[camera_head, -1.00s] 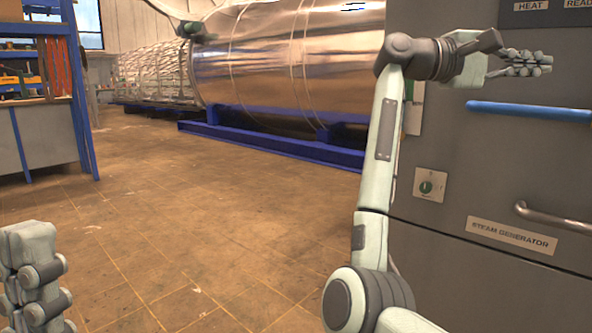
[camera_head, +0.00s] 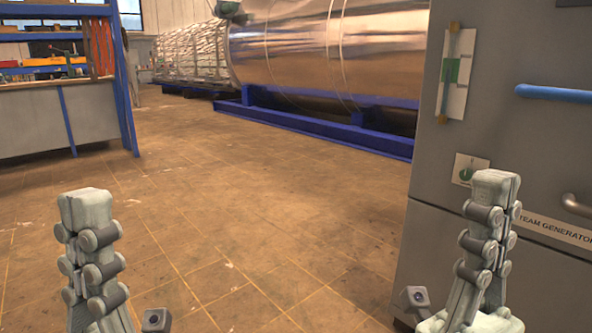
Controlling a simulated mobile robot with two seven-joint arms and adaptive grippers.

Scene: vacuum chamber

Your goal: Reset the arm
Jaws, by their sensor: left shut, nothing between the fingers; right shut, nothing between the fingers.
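My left gripper (camera_head: 88,205) stands upright at the lower left of the head view. Its pale fingers are shut against each other and hold nothing. My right gripper (camera_head: 495,185) stands upright at the lower right, also shut and empty. It shows in front of the lower part of the grey steam generator cabinet (camera_head: 400,262); I cannot tell whether there is a gap between them. The rest of both arms is below the picture's edge.
The cabinet, with a blue handle (camera_head: 553,93) and a metal handle (camera_head: 578,206), fills the right side. A large shiny cylinder (camera_head: 330,50) on a blue frame (camera_head: 315,132) lies behind. A workbench (camera_head: 35,122) stands at the left. The tiled floor (camera_head: 250,215) between is clear.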

